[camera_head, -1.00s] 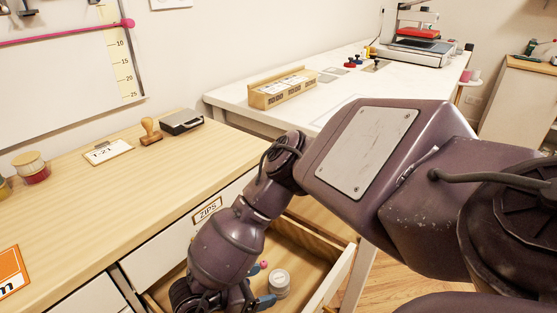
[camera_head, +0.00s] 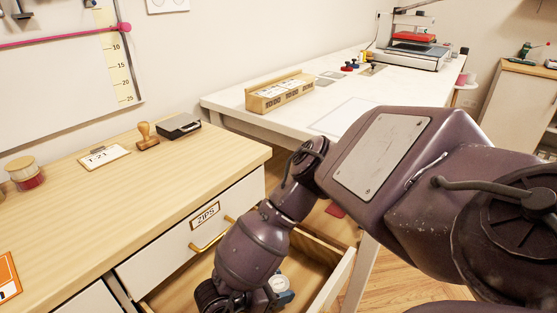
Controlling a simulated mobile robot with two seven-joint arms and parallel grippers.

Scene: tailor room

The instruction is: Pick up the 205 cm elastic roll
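A small round white-and-grey roll (camera_head: 278,283) lies in the open drawer (camera_head: 343,283) below the drawer labelled ZIPS. No size marking can be read on it, so I cannot tell if it is the 205 cm elastic roll. My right gripper (camera_head: 282,297) is down in the drawer at the roll, with a blue fingertip showing against its near side. The rest of the gripper is hidden behind my own wrist, so whether it is shut on the roll does not show. My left gripper is not in view.
The wooden counter (camera_head: 60,215) above holds a stamp (camera_head: 147,136), a black-and-grey box (camera_head: 179,127), a 1-21 card (camera_head: 104,157) and a red spool (camera_head: 25,172). The closed ZIPS drawer (camera_head: 180,250) is close beside my forearm. A white table (camera_head: 225,102) stands behind.

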